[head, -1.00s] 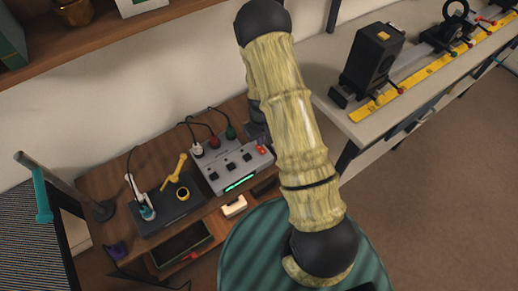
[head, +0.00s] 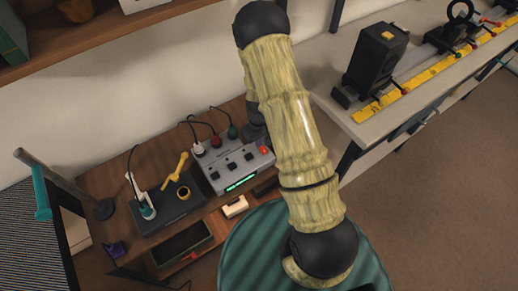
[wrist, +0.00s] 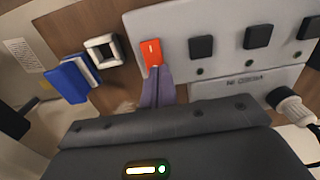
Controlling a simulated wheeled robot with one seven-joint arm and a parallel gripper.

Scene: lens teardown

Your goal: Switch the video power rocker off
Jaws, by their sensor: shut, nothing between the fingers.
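The red rocker (wrist: 151,50) sits at the left end of the grey control box's (wrist: 185,22) face in the wrist view, with a small white mark on it. It also shows in the head view (head: 264,150), at the right end of the box (head: 212,177). My gripper (wrist: 155,72) is shut and empty, its purplish fingertips at the rocker's lower edge in the wrist view. I cannot tell whether they touch it. In the head view my gripper is mostly hidden behind my arm. I cannot tell which way the rocker is tipped.
Black square buttons (wrist: 201,47) line the box beside the rocker. White, red and green plugs (head: 232,132) with cables stand along its back edge. A black unit with a yellow lever (head: 178,168) is to its left. A bench with a yellow rail (head: 440,68) is at right.

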